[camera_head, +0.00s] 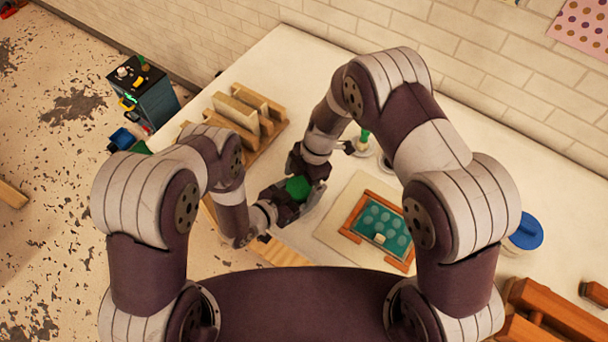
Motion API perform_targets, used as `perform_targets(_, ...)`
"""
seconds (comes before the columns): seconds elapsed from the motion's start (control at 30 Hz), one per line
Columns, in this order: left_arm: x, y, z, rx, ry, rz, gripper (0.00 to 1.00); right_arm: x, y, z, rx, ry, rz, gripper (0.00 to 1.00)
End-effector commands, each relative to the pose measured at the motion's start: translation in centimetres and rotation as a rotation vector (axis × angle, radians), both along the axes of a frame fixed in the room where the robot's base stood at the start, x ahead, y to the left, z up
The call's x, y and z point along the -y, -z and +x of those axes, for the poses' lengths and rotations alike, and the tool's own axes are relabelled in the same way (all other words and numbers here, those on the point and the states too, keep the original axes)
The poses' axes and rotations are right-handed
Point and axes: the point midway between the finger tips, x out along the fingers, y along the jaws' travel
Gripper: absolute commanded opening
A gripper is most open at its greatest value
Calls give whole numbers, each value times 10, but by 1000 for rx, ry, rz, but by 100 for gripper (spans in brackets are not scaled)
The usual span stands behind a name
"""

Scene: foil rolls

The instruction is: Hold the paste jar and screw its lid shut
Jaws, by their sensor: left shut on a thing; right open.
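A green round lid (298,187) shows between my two grippers, over the white table. The paste jar's body is mostly hidden by my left gripper, so I cannot tell how the lid sits on it. My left gripper (287,204) is shut on the jar, coming in from the left just below the green lid. My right gripper (306,170) is open, pointing down right beside the lid at its upper edge. I cannot tell whether its fingers touch the lid.
A wooden rack (262,108) stands at the back left of the table. A wood-framed green tray (350,222) lies on a pale board right of the grippers. A small green-topped item (364,136) stands behind my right wrist. A blue-lidded container (527,232) is at far right.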

Motion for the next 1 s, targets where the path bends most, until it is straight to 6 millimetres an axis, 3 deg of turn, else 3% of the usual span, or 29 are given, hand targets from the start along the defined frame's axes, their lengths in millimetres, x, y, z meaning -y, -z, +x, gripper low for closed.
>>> perform_targets(0.17, 0, 0, 0, 1, 0, -1, 0, 0, 0, 0, 0, 0, 0, 100)
perform_targets(0.37, 0, 0, 0, 1, 0, -1, 0, 0, 0, 0, 0, -1, 0, 38)
perform_targets(0.4, 0, 0, 0, 1, 0, -1, 0, 0, 0, 0, 0, -1, 0, 34)
perform_targets(0.43, 0, 0, 0, 1, 0, -1, 0, 0, 0, 0, 0, -1, 0, 77)
perform_targets(0.5, 0, 0, 0, 1, 0, -1, 0, 0, 0, 0, 0, -1, 0, 96)
perform_targets(0.77, 0, 0, 0, 1, 0, -1, 0, 0, -1, 0, 0, -1, 0, 96)
perform_targets(1.0, 0, 0, 0, 1, 0, -1, 0, -1, -31, 1, 2, -2, 1, 96)
